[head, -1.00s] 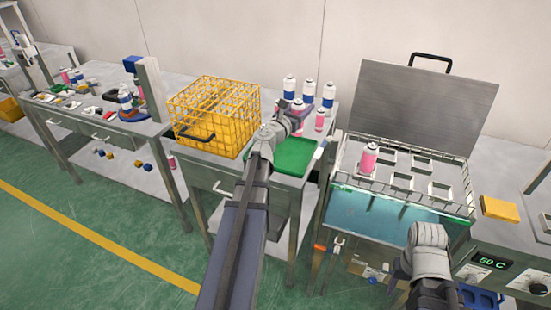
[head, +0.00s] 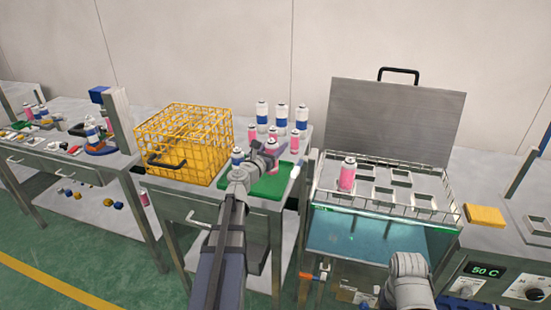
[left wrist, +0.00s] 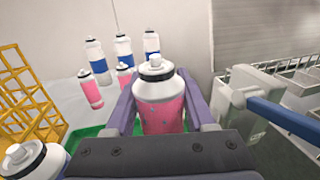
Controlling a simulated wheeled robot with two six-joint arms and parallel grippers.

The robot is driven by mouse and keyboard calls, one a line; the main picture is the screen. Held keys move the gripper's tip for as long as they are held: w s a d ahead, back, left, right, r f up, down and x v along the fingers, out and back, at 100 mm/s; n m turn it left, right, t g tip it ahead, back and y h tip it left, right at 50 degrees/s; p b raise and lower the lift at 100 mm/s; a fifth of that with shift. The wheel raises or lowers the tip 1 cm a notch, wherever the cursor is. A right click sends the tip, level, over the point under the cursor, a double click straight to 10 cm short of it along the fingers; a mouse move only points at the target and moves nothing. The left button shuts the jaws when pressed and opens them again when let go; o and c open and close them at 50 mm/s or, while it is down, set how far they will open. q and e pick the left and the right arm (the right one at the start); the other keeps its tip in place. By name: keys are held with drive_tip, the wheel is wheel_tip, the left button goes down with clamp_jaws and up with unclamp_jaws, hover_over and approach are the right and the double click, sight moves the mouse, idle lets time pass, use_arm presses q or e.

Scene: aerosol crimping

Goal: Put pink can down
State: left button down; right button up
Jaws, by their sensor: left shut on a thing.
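My left gripper (head: 270,158) is shut on a pink can (head: 272,147), over or at the green tray (head: 265,190) on the middle table. In the left wrist view the pink can (left wrist: 160,108) stands upright between the two purple fingers, white top and nozzle up. Its base is hidden by the gripper, so I cannot tell whether it touches the surface. Two other pink cans (left wrist: 90,92) stand behind it, with blue-and-white cans (left wrist: 123,50) at the back. My right gripper is not in view; only part of my right arm shows at the lower right.
A yellow wire basket (head: 185,130) stands left of the gripper. A white-topped can (head: 237,156) is close to the gripper's left. To the right is an open water bath (head: 370,238) with a wire rack holding one pink can (head: 347,176). Its raised lid (head: 395,120) stands behind.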

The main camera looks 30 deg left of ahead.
use_arm(q)
drive_tip(key=shift+f+b, duration=1.45)
drive_tip(key=shift+f, duration=0.3)
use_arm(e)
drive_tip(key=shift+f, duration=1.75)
use_arm(q)
drive_tip(key=shift+f, duration=0.1)
drive_tip(key=shift+c, duration=1.3)
unclamp_jaws()
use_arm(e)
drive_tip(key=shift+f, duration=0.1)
